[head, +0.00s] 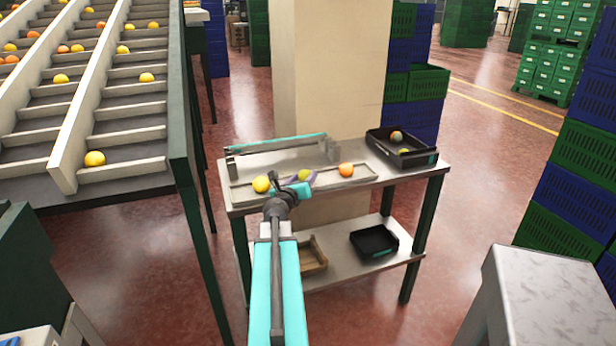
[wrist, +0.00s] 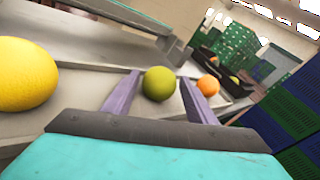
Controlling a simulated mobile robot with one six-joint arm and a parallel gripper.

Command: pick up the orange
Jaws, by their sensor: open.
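Three fruits lie in a row in a shallow grey tray (head: 328,182) on a metal table. A yellow one (head: 261,184) is at the left, a green-yellow one (head: 305,174) in the middle, and an orange one (head: 346,170) at the right. My gripper (head: 302,182) is open at the middle fruit. In the wrist view, the green-yellow fruit (wrist: 159,84) shows between the two purple fingers; I cannot tell whether they touch it. The orange fruit (wrist: 208,86) is beyond the right finger, which partly hides it. The yellow fruit (wrist: 25,75) is large at the left.
A black crate (head: 413,159) with a few fruits stands on the table's right end. The lower shelf holds a wooden box (head: 313,258) and a black crate (head: 374,242). A pillar (head: 330,70) stands behind the table. A fruit conveyor (head: 120,120) is at the left.

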